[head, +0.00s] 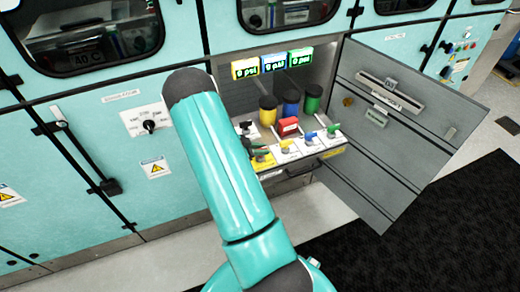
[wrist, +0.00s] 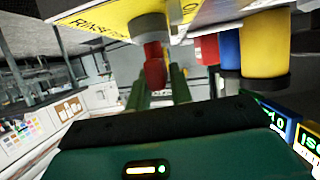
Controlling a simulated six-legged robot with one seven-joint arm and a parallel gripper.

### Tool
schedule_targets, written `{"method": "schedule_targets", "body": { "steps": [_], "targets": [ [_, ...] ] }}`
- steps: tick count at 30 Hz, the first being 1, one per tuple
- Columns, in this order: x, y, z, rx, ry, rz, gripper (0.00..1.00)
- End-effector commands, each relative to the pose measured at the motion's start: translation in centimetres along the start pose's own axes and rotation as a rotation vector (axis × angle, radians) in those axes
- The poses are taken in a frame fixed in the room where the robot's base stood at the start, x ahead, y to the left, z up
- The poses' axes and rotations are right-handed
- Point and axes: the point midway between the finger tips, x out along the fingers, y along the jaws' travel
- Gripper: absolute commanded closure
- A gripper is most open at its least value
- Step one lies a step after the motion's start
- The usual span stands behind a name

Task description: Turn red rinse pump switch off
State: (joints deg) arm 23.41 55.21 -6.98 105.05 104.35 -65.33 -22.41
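In the wrist view, which looks turned over, the red switch (wrist: 154,70) hangs from a grey base beside a yellow label (wrist: 100,20) that seems to read "Rinse". My gripper (wrist: 161,78) has its two green fingers on either side of the red switch. A gap shows between the switch and the right finger, so it looks open around it. Contact with the left finger is unclear. In the head view, my gripper (head: 258,153) is at the left end of the pulled-out panel (head: 305,165), over the yellow label; the red switch is hidden there.
An open grey door (head: 400,130) stands to the right.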

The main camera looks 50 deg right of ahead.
Motion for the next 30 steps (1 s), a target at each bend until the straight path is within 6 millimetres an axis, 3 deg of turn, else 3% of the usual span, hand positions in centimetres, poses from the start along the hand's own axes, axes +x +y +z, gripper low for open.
{"method": "schedule_targets", "body": {
  "steps": [2,14,30],
  "targets": [
    [0.0,0.0,0.0,0.0,-0.001,0.0,0.64],
    [-0.9,-0.1,0.1,-0.001,-0.004,-0.004,0.64],
    [-11.6,0.0,0.1,-0.001,-0.004,-0.004,0.64]
  ]
}}
